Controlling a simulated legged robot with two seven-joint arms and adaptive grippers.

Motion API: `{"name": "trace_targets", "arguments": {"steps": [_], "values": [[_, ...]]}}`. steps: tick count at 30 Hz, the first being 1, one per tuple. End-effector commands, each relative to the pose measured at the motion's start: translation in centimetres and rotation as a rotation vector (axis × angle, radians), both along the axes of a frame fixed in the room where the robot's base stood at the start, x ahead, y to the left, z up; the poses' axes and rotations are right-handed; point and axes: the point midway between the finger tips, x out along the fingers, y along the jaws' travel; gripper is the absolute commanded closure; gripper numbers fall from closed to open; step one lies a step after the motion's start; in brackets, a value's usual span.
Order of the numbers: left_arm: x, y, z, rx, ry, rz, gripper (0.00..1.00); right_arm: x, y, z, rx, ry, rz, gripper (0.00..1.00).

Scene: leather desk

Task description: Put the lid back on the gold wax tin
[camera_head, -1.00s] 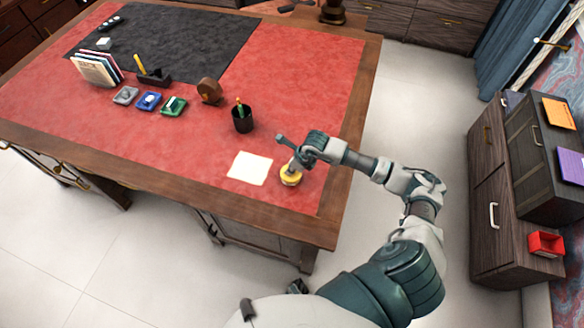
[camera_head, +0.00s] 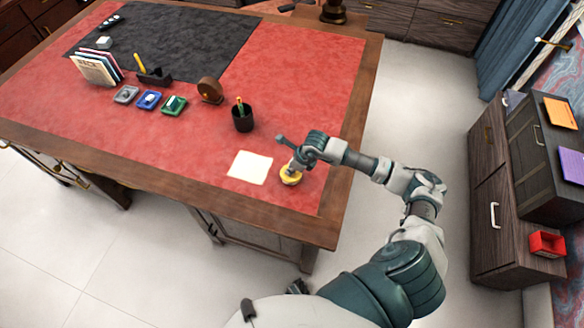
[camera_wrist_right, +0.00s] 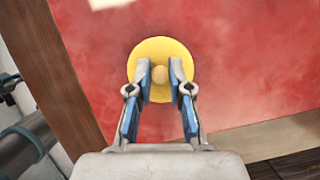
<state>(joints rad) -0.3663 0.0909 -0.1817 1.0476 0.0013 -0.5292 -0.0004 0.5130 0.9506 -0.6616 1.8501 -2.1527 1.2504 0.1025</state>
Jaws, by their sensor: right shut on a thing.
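The gold lid (camera_wrist_right: 160,52) is a round yellow disc with a small knob in its middle, seen from above in the right wrist view. My right gripper (camera_wrist_right: 160,76) has its two fingers shut on the knob. In the head view the yellow round thing (camera_head: 291,178) sits under my right gripper (camera_head: 294,168), near the desk's front right corner. The tin itself cannot be told apart from the lid; in the wrist view the lid covers whatever is below it. My left gripper does not show.
A white paper sheet (camera_head: 250,167) lies just left of the lid on the red leather desk top (camera_head: 200,130). A black pen cup (camera_head: 242,121) stands farther back. The wooden desk edge (camera_head: 325,219) is close on the right and front.

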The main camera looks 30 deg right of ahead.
Motion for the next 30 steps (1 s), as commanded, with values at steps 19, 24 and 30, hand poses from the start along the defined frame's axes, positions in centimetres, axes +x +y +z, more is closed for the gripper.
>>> {"name": "trace_targets", "arguments": {"steps": [19,24,30], "values": [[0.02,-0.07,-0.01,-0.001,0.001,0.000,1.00,-0.01,0.00,0.02,0.000,0.000,0.000,0.49],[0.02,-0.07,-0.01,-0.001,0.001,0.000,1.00,-0.01,0.00,0.02,0.000,0.000,0.000,0.27],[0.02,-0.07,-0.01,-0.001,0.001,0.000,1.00,-0.01,0.00,0.02,0.000,0.000,0.000,0.27]]}}
